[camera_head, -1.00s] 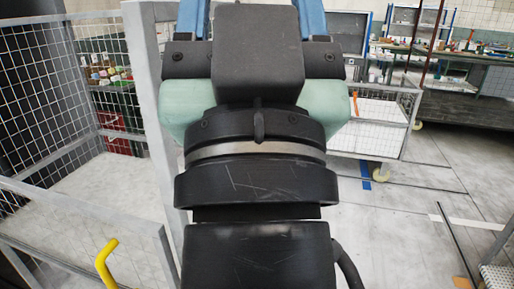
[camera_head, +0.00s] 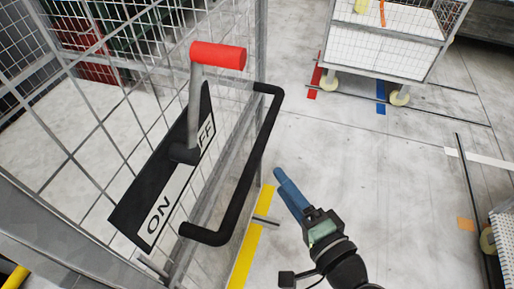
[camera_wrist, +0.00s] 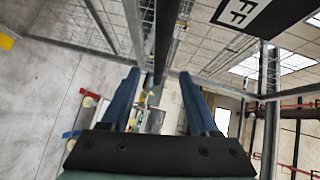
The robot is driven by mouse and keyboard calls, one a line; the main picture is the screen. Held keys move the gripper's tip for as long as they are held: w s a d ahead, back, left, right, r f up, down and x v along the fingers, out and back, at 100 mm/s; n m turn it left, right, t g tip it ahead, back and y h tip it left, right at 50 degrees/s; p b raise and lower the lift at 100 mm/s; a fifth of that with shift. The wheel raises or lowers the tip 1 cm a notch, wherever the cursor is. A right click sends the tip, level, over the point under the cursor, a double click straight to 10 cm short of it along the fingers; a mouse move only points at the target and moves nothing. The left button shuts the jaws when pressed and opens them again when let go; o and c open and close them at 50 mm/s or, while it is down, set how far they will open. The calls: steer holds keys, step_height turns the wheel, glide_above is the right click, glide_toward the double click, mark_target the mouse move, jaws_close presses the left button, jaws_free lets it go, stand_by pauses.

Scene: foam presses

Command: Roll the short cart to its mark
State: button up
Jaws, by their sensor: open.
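Another cart (camera_head: 504,238) is cut off at the right edge; I cannot tell which is the short one. My gripper (camera_head: 283,182) is open and empty, with blue fingers, apart from both carts. It also shows in the wrist view (camera_wrist: 160,74), where a black bar appears between the fingers. In the head view it is clear of the gate handle.
A mesh gate on the left carries a black U-shaped handle (camera_head: 262,150), a red-tipped lever (camera_head: 217,56) and an ON/OFF plate (camera_head: 157,215). Yellow tape (camera_head: 251,235) runs by its foot. An orange mark (camera_head: 466,224) and floor rails lie right. The middle floor is clear.

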mark_target(257, 151)
steer(key=p+x, duration=0.1)
steer(key=x, duration=1)
steer(key=shift+w+a, duration=0.25)
steer(key=shift+w, duration=0.05)
jaws_close()
stand_by(0.9)
